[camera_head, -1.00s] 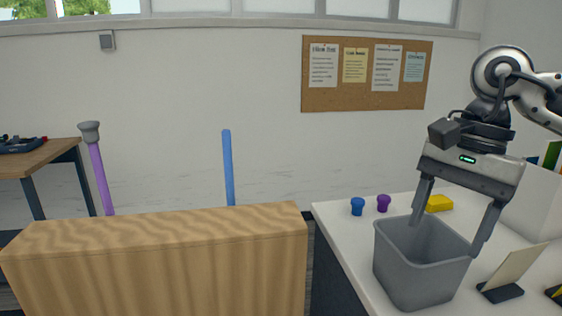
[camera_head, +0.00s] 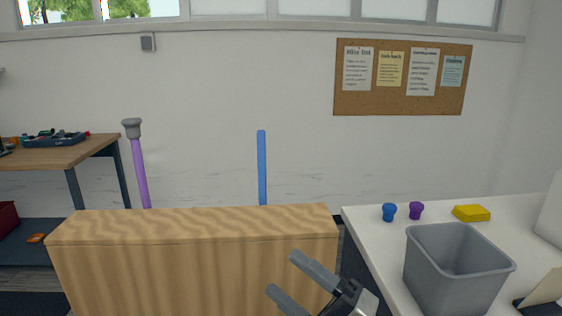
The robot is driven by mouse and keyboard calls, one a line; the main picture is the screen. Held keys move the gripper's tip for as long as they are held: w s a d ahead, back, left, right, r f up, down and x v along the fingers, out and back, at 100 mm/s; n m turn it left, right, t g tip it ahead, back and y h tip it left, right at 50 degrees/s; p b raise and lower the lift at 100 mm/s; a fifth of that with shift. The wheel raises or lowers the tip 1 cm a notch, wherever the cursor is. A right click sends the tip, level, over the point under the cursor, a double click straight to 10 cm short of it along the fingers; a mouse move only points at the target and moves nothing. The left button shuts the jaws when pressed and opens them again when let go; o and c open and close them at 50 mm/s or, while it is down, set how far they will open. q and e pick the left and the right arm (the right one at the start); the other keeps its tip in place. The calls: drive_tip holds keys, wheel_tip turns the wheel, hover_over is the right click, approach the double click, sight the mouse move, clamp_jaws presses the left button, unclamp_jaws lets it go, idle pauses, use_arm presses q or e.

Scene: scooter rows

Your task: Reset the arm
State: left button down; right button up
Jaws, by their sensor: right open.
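My right gripper (camera_head: 291,275) is low in the view, in front of the right part of the wooden box (camera_head: 190,270). Its two grey fingers are apart with nothing between them, and it points up and to the left. Most of my right arm is below the picture's edge. My left gripper does not show.
A white table (camera_head: 375,225) on the right holds a grey bin (camera_head: 425,270), a blue knob (camera_head: 389,212), a purple knob (camera_head: 416,210) and a yellow block (camera_head: 471,213). A purple pole (camera_head: 140,175) with a grey cap and a blue pole (camera_head: 262,168) rise behind the wooden box.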

drive_tip(key=d+f+m+t+h, duration=0.45)
drive_tip(key=f+m+h, duration=0.55)
drive_tip(key=f+m, duration=0.3)
drive_tip(key=s+d+f+m+g+h, duration=0.3)
drive_tip(key=s+f+m, duration=0.3)
drive_tip(key=f, duration=0.3)
drive_tip(key=s+d+f+m+g+h, duration=0.3)
drive_tip(key=s+d+f+m+h, duration=0.1)
drive_tip(key=s+d+f+m, duration=0.2)
wheel_tip(320, 180, down, 4)
drive_tip(key=shift+s+r+m+g, duration=0.15)
drive_tip(key=shift+s+m+g, duration=0.3)
drive_tip(key=shift+s, duration=0.55)
drive_tip(key=shift+a, duration=0.1)
